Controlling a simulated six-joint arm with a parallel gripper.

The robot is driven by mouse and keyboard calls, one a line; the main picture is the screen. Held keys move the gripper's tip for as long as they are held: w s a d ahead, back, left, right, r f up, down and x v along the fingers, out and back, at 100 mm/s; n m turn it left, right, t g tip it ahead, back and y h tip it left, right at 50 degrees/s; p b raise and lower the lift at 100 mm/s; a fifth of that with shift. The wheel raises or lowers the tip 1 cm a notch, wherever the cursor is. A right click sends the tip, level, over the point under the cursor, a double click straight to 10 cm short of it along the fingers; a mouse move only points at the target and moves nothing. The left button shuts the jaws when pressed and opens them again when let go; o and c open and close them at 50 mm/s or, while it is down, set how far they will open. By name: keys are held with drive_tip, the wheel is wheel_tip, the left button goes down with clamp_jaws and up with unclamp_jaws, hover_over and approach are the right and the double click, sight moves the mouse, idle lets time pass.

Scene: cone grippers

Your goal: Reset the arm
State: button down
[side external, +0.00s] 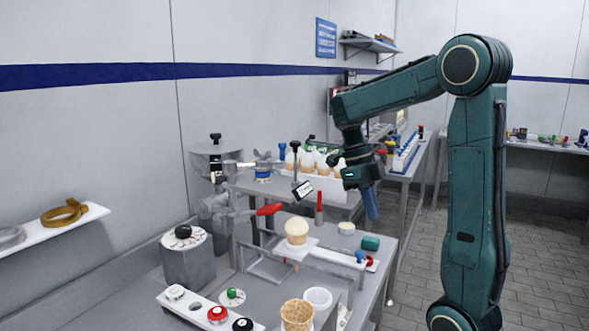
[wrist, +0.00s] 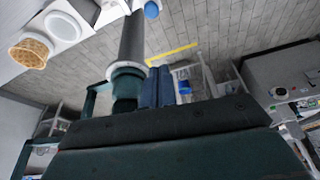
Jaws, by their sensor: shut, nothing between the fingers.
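My gripper (side external: 371,204) hangs from my raised green arm at the right of the work table in the side external view. Its blue fingers point down and are shut with nothing between them. The closed fingers also show in the wrist view (wrist: 157,86), above the tiled floor. The gripper is apart from the table and everything on it. A filled cone (side external: 297,232) stands upright in a holder on the table, to the left of my gripper. An empty waffle cone (side external: 297,315) sits near the front, and it also shows in the wrist view (wrist: 31,51).
A white cup (side external: 318,298) stands beside the empty cone. A panel with several coloured knobs (side external: 217,314) is at the front left. A red-handled tap (side external: 268,209) and a white box of cones (side external: 320,188) are behind. Open floor (side external: 420,240) lies right of the table.

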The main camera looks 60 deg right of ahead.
drive_tip(key=s+a+m+t, duration=0.1)
drive_tip(key=a+m+t, duration=0.3)
drive_tip(key=a+m, duration=0.5)
drive_tip(key=s+a+r+m+t, duration=0.1)
drive_tip(key=a+m+t, duration=0.4)
drive_tip(key=m, duration=2)
drive_tip(key=a, duration=0.4)
drive_tip(key=shift+s+a+r+t+h, duration=0.2)
drive_tip(key=shift+a+t+h, duration=0.1)
drive_tip(key=shift+a, duration=0.1)
